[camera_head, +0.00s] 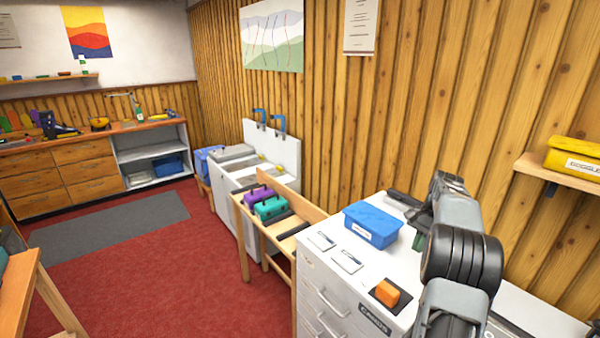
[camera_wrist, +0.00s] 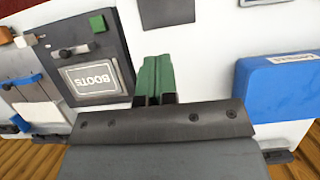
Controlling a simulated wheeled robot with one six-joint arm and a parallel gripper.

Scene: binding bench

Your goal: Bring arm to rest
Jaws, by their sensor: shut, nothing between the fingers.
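My arm reaches over the white cabinet top (camera_head: 342,240) from the right in the head view, bent at its joints. My gripper (camera_head: 418,242) hangs above the cabinet top, to the right of a blue box (camera_head: 372,226). In the wrist view my gripper (camera_wrist: 155,76) shows its green fingers shut together with nothing between them. The blue box (camera_wrist: 283,84) lies to the right of the fingers there, apart from them. A dark panel with a label reading BOOTS (camera_wrist: 97,79) lies to their left. Part of my gripper is hidden by my arm in the head view.
An orange block (camera_head: 387,291) sits on a dark pad near the cabinet's front. A shelf (camera_head: 566,170) with a yellow goggles box (camera_head: 574,156) is on the right wall. A wooden rack (camera_head: 285,227) with purple and teal boxes stands to the left. Red floor is open further left.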

